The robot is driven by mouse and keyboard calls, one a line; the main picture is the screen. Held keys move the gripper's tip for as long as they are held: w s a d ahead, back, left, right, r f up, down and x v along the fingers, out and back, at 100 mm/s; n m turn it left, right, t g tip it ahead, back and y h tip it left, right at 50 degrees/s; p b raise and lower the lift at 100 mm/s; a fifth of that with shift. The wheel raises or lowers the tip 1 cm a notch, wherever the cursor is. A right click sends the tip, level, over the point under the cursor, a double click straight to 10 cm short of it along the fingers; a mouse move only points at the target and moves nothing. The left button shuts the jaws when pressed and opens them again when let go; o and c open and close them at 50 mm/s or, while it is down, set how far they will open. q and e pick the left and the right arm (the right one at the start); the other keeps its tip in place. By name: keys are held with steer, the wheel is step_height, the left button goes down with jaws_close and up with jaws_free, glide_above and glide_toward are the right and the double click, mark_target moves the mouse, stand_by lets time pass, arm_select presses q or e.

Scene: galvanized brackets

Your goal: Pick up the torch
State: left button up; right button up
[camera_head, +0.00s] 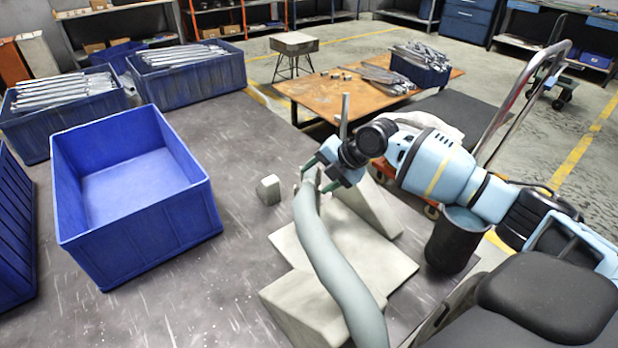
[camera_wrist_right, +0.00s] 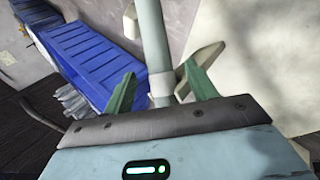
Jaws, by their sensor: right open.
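A thick grey-green curved tube (camera_head: 330,255), which looks like the torch or its hose, rises from the bottom edge of the head view to my right gripper (camera_head: 320,175). My right gripper is open at the tube's upper end. In the right wrist view, a pale grey tube (camera_wrist_right: 153,40) with a light collar (camera_wrist_right: 161,86) stands between the two green fingers, with gaps at the sides. I cannot tell whether a finger touches it. The torch's far end is hidden. My left gripper is not in view.
Pale grey angled blocks and a plate (camera_head: 370,262) lie under the tube. A small grey block (camera_head: 269,189) sits to the left. An empty blue bin (camera_head: 140,250) stands left on the dark table. Behind, an orange-brown table (camera_head: 315,92) holds metal parts. A curved metal handle (camera_head: 520,85) rises at right.

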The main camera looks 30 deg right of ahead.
mark_target(313, 180)
steer(key=shift+x, duration=2.55)
steer(key=shift+w+r, duration=0.1)
steer(key=c, duration=1.1)
steer(key=shift+o, duration=0.2)
step_height(313, 180, up, 10)
steer(key=shift+f, duration=0.15)
steer(key=shift+a, duration=0.1)
